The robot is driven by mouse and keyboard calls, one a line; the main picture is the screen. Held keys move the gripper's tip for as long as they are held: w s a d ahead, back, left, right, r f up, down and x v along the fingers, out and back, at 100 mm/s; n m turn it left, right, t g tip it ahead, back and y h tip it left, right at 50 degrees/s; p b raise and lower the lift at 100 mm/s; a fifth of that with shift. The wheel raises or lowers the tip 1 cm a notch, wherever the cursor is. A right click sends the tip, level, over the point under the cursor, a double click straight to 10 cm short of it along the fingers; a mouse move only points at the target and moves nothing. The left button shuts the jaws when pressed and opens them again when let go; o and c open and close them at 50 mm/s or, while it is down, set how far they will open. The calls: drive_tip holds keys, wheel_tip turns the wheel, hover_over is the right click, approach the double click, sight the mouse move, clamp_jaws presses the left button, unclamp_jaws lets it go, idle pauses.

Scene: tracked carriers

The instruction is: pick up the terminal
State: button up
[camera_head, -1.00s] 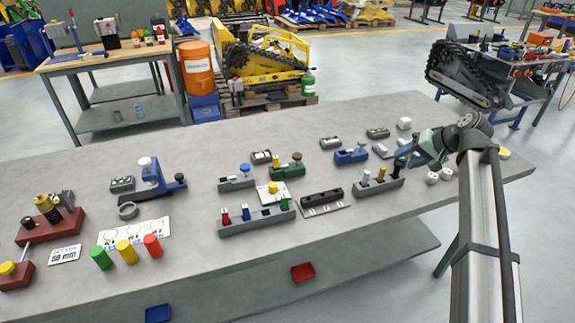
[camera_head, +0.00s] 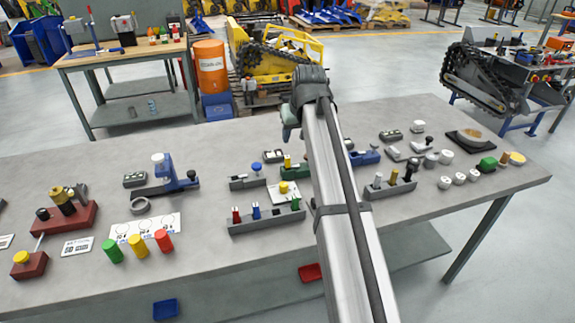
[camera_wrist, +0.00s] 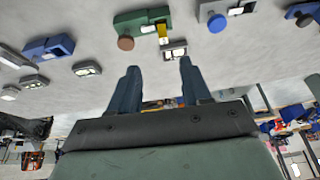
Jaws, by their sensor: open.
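No thing is labelled as the terminal. The likeliest match is a small dark grey block with pale marks on top, lying on the bench behind the grey and green fixtures (camera_head: 273,156). My gripper (camera_wrist: 158,72) is open and empty. In the head view my gripper (camera_head: 290,120) hangs over the back of the bench, right of the block, with its fingertips hard to make out. Similar blocks lie at the left (camera_head: 135,179) and back right (camera_head: 391,135).
A green fixture with a brown knob (camera_wrist: 125,42) and a grey fixture with a blue knob (camera_head: 245,181) stand close by the block. A blue fixture (camera_head: 367,157) is right of my arm. A blue clamp (camera_head: 165,180) stands left. Bare bench lies between these parts.

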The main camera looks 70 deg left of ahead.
sight(288, 157)
drive_tip(key=x, duration=1.4)
drive_tip(key=shift+s+a+r, duration=0.15)
drive_tip(key=shift+s, duration=0.1)
drive_tip(key=shift+c, duration=0.5)
clamp_jaws()
